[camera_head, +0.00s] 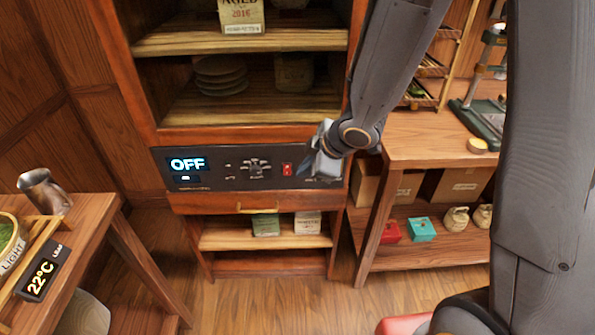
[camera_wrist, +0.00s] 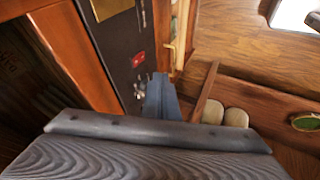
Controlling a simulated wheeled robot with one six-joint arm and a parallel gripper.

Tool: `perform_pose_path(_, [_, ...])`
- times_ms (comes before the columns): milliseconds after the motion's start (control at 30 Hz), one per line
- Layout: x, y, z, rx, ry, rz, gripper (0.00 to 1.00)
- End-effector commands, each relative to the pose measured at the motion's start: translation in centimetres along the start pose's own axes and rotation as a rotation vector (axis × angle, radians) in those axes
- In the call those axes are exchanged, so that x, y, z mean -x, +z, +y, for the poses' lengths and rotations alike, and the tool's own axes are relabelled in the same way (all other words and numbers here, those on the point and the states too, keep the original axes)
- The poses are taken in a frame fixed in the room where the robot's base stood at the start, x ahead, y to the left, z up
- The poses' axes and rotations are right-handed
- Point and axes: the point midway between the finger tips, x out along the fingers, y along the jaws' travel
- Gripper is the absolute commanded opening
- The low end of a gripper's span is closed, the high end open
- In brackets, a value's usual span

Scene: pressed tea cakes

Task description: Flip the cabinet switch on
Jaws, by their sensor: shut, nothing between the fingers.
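The wooden cabinet carries a dark control panel (camera_head: 215,175) across its middle. Its lit display (camera_head: 188,164) reads OFF. A small red switch (camera_head: 287,168) sits on the panel, right of a dark round knob (camera_head: 256,166). The red switch also shows in the wrist view (camera_wrist: 138,59) on the dark panel. My gripper (camera_head: 318,162) is in front of the panel's right end, a little right of the switch. In the wrist view my gripper (camera_wrist: 160,84) is shut and empty, its fingertips below and right of the switch. I cannot tell whether they touch the panel.
Shelves above the panel hold stacked dark plates (camera_head: 220,75) and a labelled package (camera_head: 241,14). A drawer with a brass handle (camera_head: 259,211) is below. A wooden side table (camera_head: 430,140) stands close on the right, another table (camera_head: 85,218) at left. Floor between is clear.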

Motion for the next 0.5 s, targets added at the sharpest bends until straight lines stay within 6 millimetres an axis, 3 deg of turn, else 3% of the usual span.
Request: perform_pose_path(500, [-9.0, 0.0, -0.2, 0.000, -0.004, 0.000, 0.00])
